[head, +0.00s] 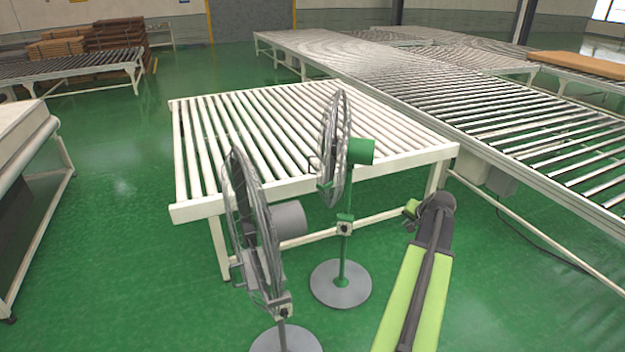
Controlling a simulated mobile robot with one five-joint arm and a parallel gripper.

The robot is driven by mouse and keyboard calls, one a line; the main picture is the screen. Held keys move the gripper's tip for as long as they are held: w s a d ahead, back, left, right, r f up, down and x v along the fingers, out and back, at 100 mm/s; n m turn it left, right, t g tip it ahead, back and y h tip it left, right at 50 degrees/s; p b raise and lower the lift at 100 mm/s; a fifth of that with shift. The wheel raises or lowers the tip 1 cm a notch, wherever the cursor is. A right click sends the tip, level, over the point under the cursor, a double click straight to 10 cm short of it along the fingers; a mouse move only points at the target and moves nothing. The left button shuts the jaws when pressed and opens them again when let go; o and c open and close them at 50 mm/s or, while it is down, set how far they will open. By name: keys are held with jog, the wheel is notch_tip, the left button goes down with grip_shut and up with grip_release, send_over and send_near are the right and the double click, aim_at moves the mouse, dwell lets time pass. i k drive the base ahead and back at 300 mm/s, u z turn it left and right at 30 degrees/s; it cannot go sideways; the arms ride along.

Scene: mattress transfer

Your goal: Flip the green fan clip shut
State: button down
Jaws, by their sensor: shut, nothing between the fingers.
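The green fan (361,151) stands upright in front of the white roller table, with a wire grille, a green motor housing and a round grey base (341,284). Another green fitting with a knob (344,226) sits on the pole. My gripper (407,212) is at the end of my green arm, right of the fan's pole and apart from it. It is shut and empty, small and partly hidden behind my wrist.
A grey fan (291,219) stands close to the left of the green fan. The white roller table (190,211) is right behind both. A long roller conveyor (500,150) runs along the right. Another table (30,130) stands at the left edge. Green floor between is clear.

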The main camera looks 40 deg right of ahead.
aim_at(323, 189)
jog(key=i, duration=1.1)
